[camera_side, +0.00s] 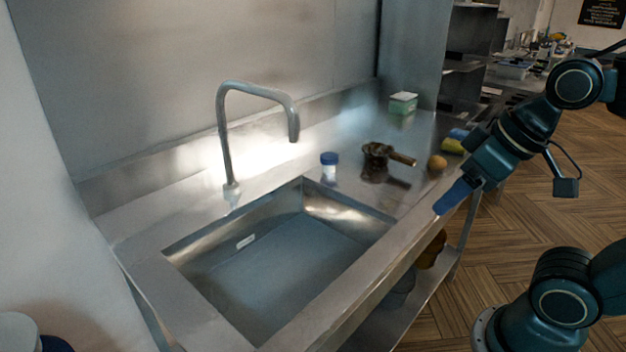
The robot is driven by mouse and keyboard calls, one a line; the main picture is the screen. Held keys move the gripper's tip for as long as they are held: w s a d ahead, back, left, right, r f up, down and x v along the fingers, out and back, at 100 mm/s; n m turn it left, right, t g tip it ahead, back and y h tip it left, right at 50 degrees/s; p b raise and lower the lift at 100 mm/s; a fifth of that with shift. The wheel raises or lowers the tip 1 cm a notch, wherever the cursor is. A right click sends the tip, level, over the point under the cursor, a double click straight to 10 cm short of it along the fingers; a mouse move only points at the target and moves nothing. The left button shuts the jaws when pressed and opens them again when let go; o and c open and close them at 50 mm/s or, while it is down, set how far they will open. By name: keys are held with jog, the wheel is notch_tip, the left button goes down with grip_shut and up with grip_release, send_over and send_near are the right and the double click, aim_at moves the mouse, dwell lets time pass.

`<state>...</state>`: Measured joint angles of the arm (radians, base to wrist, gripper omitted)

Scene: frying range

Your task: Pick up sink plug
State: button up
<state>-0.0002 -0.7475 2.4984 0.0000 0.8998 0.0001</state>
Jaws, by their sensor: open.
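I cannot make out a sink plug for certain. A small pale oblong piece (245,241) shows inside the steel sink (205,308), near its back side; I cannot tell whether it is a loose thing or a fitting of the sink. My gripper (447,203) is at the right, above the counter's front edge, with its blue fingers pointing down and left. It is open and holds nothing visible.
A curved faucet (224,130) stands behind the sink. To the right are a blue-capped jar (329,168), a dark pot with a handle (375,160), a round orange-brown item (437,163), a yellow-green item (452,146) and a green box (403,104). The sink basin is mostly empty.

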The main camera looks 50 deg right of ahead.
jog(key=w+a+g, duration=0.1)
jog(key=w+a, duration=0.1)
jog(key=w, duration=1.1)
jog(key=n+g+y, duration=0.3)
jog(key=n+y, duration=0.1)
jog(key=n, duration=1)
send_over(220, 302)
jog(key=d, duration=0.2)
notch_tip(220, 302, down, 34)
jog(key=shift+s+f, duration=0.15)
jog(key=shift+s, duration=0.2)
jog(key=shift+x, duration=3.05)
